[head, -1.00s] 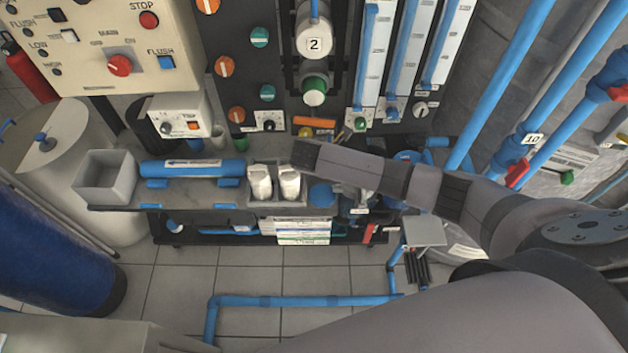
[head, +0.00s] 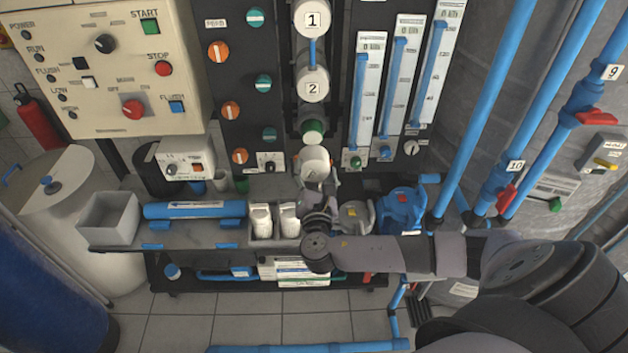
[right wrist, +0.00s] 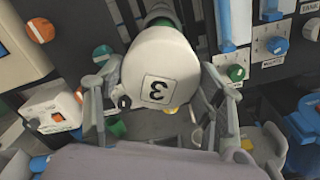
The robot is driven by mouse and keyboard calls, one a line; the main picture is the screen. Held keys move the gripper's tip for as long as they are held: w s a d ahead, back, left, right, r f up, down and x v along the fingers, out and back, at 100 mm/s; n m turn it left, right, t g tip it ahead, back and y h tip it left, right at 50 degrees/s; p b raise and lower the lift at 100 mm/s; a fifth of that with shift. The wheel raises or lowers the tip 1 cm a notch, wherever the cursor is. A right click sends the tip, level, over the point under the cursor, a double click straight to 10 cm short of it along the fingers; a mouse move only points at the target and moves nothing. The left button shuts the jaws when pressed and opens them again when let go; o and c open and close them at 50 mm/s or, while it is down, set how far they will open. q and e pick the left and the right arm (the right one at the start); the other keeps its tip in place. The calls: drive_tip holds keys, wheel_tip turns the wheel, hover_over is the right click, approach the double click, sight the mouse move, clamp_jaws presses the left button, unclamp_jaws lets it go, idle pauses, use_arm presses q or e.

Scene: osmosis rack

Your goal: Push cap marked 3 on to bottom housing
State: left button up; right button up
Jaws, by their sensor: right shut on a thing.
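The white cap marked 3 (right wrist: 160,75) is between the fingers of my right gripper (right wrist: 165,85) in the right wrist view, its number facing the camera. My right gripper is shut on it. In the head view the cap (head: 315,162) is held by my right gripper (head: 319,178) just below the green lower end (head: 313,131) of the vertical column, which I take as the bottom housing. In the wrist view the green end (right wrist: 163,21) lies behind the cap, partly hidden. I cannot tell whether they touch. My left gripper is not in view.
White housings marked 1 (head: 312,19) and 2 (head: 312,88) are above. Flow meters (head: 366,88) stand to the right. Below are two white bottles (head: 261,222), a blue pump (head: 401,207) and a blue cylinder (head: 195,209) on the bench. Blue pipes (head: 480,120) rise at right.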

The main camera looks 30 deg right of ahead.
sight(312, 137)
drive_tip(key=b+x, duration=0.1)
drive_tip(key=x, duration=0.2)
drive_tip(key=shift+w+d+f, duration=0.2)
drive_tip(key=shift+w+d, duration=0.1)
drive_tip(key=shift+b+x, duration=0.7)
drive_tip(key=shift+x, duration=0.4)
drive_tip(key=shift+w+r, duration=0.1)
drive_tip(key=shift+w, duration=0.05)
drive_tip(key=shift+w+d, duration=0.25)
drive_tip(key=shift+w, duration=0.1)
drive_tip(key=shift+w+d, duration=0.15)
idle(0.7)
drive_tip(key=shift+b+x, duration=0.8)
drive_tip(key=shift+x, duration=0.85)
drive_tip(key=shift+w+d, duration=0.3)
drive_tip(key=shift+w, duration=0.25)
idle(0.8)
drive_tip(key=o, duration=1.2)
